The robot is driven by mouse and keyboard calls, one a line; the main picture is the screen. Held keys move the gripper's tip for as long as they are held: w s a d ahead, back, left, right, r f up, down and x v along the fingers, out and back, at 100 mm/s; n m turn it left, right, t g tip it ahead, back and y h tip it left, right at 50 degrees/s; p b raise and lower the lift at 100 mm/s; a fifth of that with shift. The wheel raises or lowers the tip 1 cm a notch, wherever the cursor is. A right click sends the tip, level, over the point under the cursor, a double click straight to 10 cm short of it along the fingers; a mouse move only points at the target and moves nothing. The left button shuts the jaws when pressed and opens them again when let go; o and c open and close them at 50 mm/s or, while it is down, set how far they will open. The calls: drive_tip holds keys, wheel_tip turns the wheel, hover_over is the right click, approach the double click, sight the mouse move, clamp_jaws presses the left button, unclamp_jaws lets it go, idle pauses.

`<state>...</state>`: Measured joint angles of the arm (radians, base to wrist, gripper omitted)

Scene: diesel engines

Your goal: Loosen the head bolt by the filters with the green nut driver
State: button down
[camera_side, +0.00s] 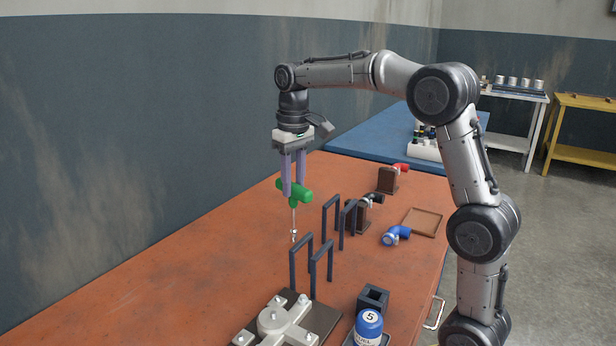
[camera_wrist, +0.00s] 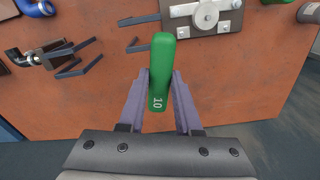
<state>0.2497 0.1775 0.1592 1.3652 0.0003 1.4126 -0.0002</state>
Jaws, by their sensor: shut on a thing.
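My gripper (camera_side: 293,188) is shut on the green nut driver (camera_side: 306,193), near the wall side of the table. The driver's shaft points down, its metal socket end just above or at the table; I cannot tell which. In the wrist view the green handle (camera_wrist: 161,55), marked 10, lies between the fingers of my gripper (camera_wrist: 160,85). A pale cross-shaped engine casting (camera_side: 285,322) with bolt heads sits on a grey plate at the bottom of the side view, apart from the driver. It shows partly in the wrist view (camera_wrist: 207,14). I cannot tell which bolt is by the filters.
Dark upright frames (camera_side: 302,262) stand between driver and casting, with another pair (camera_side: 331,220) farther back. A blue can (camera_side: 368,325) marked 5 and a dark square block (camera_side: 373,298) stand right of the casting. A blue elbow (camera_side: 396,236) and brown tray (camera_side: 422,221) lie at right.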

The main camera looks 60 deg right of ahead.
drive_tip(key=w+a+f+n, duration=0.1)
drive_tip(key=a+f, duration=0.1)
drive_tip(key=a, duration=0.8)
drive_tip(key=a+f+n, duration=0.2)
drive_tip(key=a, duration=0.8)
wheel_tip(320, 180, down, 7)
drive_tip(key=shift+f, duration=1.05)
idle(1.0)
